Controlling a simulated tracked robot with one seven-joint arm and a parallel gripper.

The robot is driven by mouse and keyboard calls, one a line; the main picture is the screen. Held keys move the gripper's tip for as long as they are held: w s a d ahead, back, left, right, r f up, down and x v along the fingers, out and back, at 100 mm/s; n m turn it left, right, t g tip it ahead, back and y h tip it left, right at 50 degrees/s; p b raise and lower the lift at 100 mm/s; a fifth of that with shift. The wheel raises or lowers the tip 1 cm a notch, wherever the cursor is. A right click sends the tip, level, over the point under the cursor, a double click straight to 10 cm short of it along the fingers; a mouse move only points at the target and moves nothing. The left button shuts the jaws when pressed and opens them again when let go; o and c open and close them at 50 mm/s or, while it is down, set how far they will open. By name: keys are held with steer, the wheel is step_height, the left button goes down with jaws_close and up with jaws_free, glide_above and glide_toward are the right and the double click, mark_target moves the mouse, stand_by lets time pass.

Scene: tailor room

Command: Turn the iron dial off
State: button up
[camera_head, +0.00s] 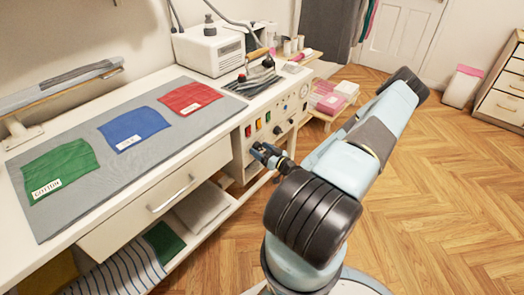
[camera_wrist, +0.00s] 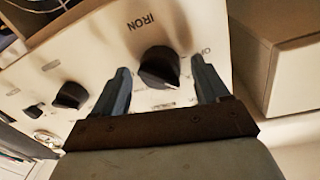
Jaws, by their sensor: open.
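The iron dial (camera_wrist: 158,66) is a black round knob on the cream control panel (camera_wrist: 100,60), beside the printed word IRON. Its pale pointer mark is near the lower right of the knob; small print around it is too blurred to read surely. My gripper (camera_wrist: 160,64) is open, with one finger on each side of the dial. Small gaps show between the fingers and the knob. In the head view my gripper (camera_head: 266,154) is at the panel front, and the iron dial cannot be told apart there.
A second black knob (camera_wrist: 70,95) is on the panel beside the iron dial. Coloured switches (camera_head: 257,124) are on the panel front. Red, blue and green cloths lie on the grey mat (camera_head: 100,180).

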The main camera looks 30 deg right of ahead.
steer(key=shift+c, duration=0.4)
steer(key=shift+d, duration=0.1)
steer(key=c, duration=1)
steer(key=shift+o, duration=0.2)
steer(key=shift+n, duration=0.3)
steer(key=n, duration=0.8)
steer(key=shift+f, duration=0.15)
steer(key=shift+n, duration=0.4)
steer(key=o, duration=1)
